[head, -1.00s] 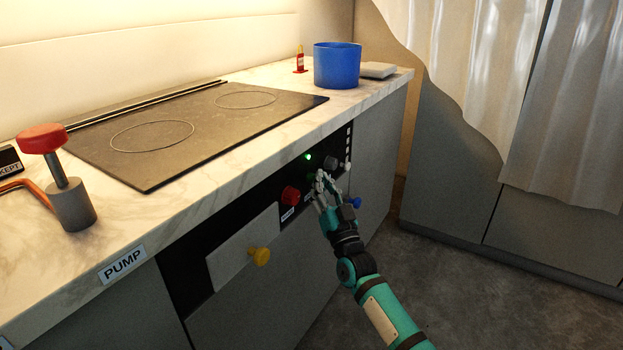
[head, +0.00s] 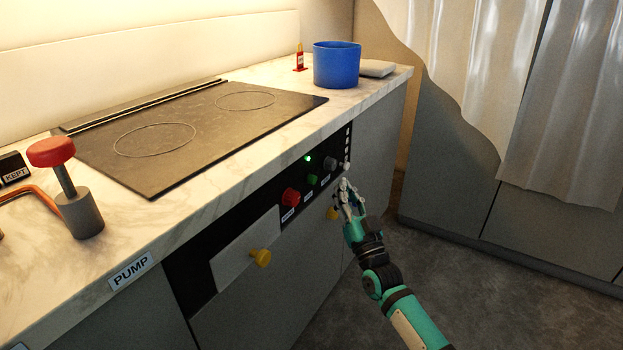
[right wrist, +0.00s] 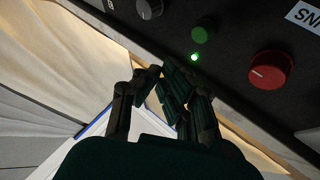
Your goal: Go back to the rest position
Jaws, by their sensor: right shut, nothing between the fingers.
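My right gripper (head: 347,188) is shut and empty. It is in front of the stove's control panel (head: 269,200), a little apart from the panel's right part. In the right wrist view its fingers (right wrist: 160,88) are together. The panel carries a red knob (head: 291,197), a green knob (head: 312,179), a grey knob (head: 330,163) and a lit green light (head: 307,158). The red knob (right wrist: 270,70) and green knob (right wrist: 204,29) also show in the right wrist view. My left gripper is in neither view.
The marble counter (head: 150,235) bears a black cooktop (head: 185,135), a blue pot (head: 336,66) and a red-topped pump (head: 72,190). A curtain (head: 560,100) hangs at right. The floor (head: 500,310) is clear.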

